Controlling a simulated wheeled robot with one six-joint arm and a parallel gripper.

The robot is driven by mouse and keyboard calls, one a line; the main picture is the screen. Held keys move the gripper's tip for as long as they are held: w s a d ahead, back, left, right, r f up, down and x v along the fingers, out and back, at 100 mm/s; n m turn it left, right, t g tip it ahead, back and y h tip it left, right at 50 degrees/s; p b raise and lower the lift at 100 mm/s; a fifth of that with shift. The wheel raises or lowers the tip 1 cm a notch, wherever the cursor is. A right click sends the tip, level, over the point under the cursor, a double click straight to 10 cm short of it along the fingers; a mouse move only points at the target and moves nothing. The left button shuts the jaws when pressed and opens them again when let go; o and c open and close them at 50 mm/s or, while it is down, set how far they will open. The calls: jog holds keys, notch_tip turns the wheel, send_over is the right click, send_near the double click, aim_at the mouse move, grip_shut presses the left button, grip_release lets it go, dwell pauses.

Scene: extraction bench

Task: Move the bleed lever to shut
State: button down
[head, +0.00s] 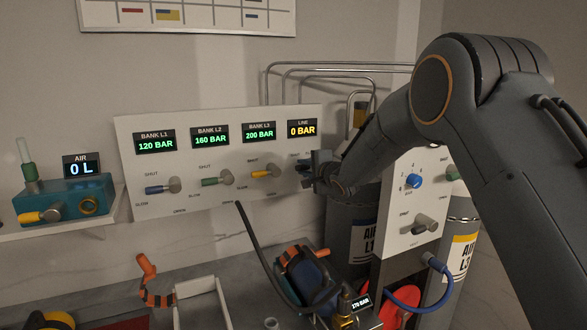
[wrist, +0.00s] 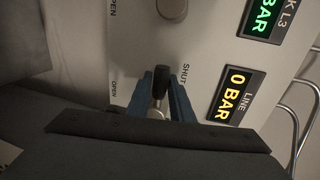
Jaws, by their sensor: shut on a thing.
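The bleed lever is a short lever with a black handle (wrist: 160,80) and a pale metal base, on the white panel under the LINE display (wrist: 235,92). My gripper (wrist: 160,92) has its two blue fingers shut on this lever, one on each side. In the head view my gripper (head: 309,171) is at the panel's lower right, under the LINE display (head: 302,128), and mostly hides the lever.
Blue (head: 158,189), green (head: 215,181) and yellow (head: 264,173) levers sit in a row to the left on the panel. A second panel (head: 401,238) and cylinders stand to the right, behind my arm. Below are a black hose (head: 258,249) and bench gear.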

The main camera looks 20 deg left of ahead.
jog(key=shift+r, duration=0.1)
dwell(0.3)
jog(key=c, duration=1.6)
grip_release()
jog(key=shift+o, duration=0.2)
jog(key=b+v, duration=0.2)
jog(key=v, duration=0.5)
jog(key=shift+s+d, duration=0.25)
jog(key=shift+d, duration=0.05)
